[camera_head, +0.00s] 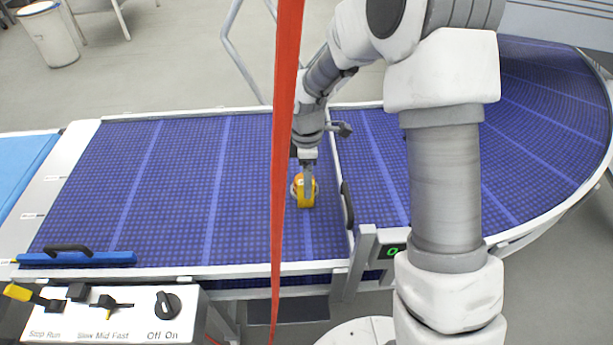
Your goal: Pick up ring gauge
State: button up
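A small orange and yellow object (306,202), with a pale curved edge at its left, is on the blue belt in the middle of the view. It may be the ring gauge, but it is too small and too covered to be sure. My gripper (305,182) points down right at it, with a grey finger in front of it. The fingers overlap the object in this view. I cannot tell whether they are closed on it or only around it, nor whether it touches the belt.
The blue conveyor belt (180,190) is clear to the left and curves away at right. A blue bar with a black handle (68,252) lies at its front left. A switch panel (120,318) is below. A red vertical strip (283,120) crosses the view beside my gripper.

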jog(key=r, duration=0.2)
jog(key=w+r+b, duration=0.1)
jog(key=r, duration=0.1)
jog(key=w+r, duration=0.1)
jog(key=r, duration=0.1)
jog(key=shift+w+r+b, duration=0.15)
jog(key=shift+r+b, duration=0.05)
jog(key=shift+b, duration=0.2)
jog(key=shift+c, duration=1.4)
notch_tip(320, 180, up, 6)
send_over(302, 202)
jog(key=w+d, duration=0.1)
notch_tip(302, 202, down, 17)
jog(key=shift+f+p, duration=0.1)
jog(key=shift+p, duration=0.2)
